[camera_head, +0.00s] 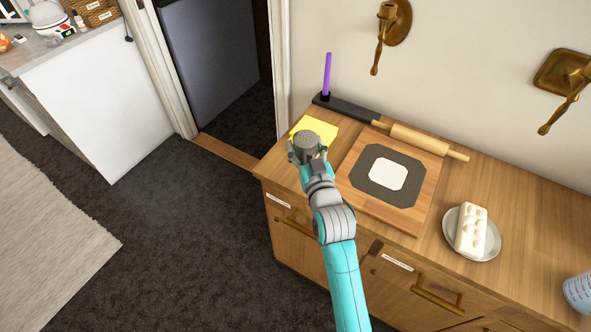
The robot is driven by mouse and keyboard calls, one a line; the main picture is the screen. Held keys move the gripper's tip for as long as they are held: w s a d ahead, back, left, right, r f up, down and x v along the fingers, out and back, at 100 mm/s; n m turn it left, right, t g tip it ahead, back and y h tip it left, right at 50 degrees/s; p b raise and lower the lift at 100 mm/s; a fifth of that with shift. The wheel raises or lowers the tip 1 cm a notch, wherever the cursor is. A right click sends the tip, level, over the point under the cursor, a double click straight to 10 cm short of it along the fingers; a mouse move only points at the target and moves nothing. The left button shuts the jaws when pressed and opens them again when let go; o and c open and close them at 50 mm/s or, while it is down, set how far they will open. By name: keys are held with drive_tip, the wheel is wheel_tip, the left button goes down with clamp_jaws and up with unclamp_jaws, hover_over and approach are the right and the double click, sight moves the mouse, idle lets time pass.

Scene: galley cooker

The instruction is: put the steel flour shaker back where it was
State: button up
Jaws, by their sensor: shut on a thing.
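The steel flour shaker (306,138) has a grey, perforated round top and shows in the head view at the left end of the wooden counter. My gripper (306,150) is shut on it from the front, with a finger on each side. The shaker looks upright. It overlaps the near part of a yellow square (322,127) on the counter. I cannot tell whether the shaker's base touches the counter or the square, as my gripper and arm hide its lower part.
A wooden board (428,203) with a dark mat and white sheet lies right of my gripper. Behind are a rolling pin (420,140) and a dark holder (345,108) with a purple stick (327,75). A plate (490,246) holds a white block. The counter's left edge is close.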

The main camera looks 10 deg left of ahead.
drive_tip(key=shift+f, duration=3.75)
drive_tip(key=shift+f, duration=0.15)
drive_tip(key=o, duration=1.4)
drive_tip(key=shift+c, duration=0.2)
drive_tip(key=v, duration=1.2)
drive_tip(key=shift+d, duration=0.1)
